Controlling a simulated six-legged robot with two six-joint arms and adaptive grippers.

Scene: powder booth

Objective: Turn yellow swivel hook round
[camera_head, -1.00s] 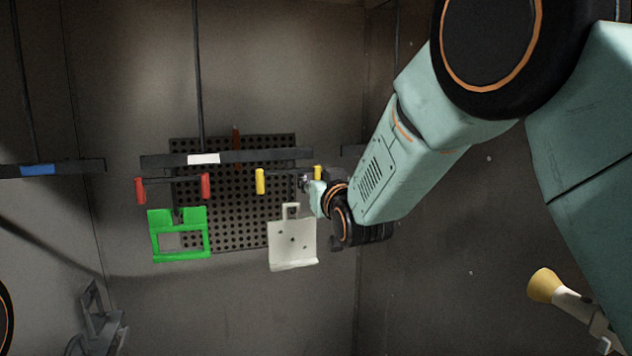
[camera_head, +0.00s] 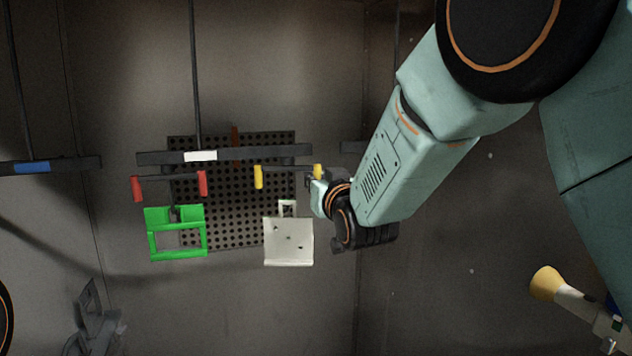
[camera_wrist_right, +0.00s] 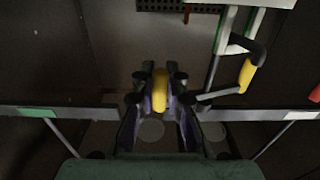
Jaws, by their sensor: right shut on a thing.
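The yellow swivel hook hangs under the middle overhead bar, with a yellow sleeve (camera_head: 258,177) at its left end and another at its right end (camera_head: 318,171). My right gripper (camera_head: 315,183) is at the right end. In the right wrist view its fingers (camera_wrist_right: 160,92) are shut on a yellow sleeve, and the other yellow sleeve (camera_wrist_right: 248,76) is to the right. A white plate (camera_head: 288,241) hangs from the hook, apart from my gripper.
A green bracket (camera_head: 176,246) hangs from a red-sleeved hook (camera_head: 203,182) left of the yellow one. The middle bar (camera_head: 260,155) has a white label. A perforated panel (camera_head: 230,225) is behind. A yellow-tipped tool (camera_head: 547,284) is at the lower right.

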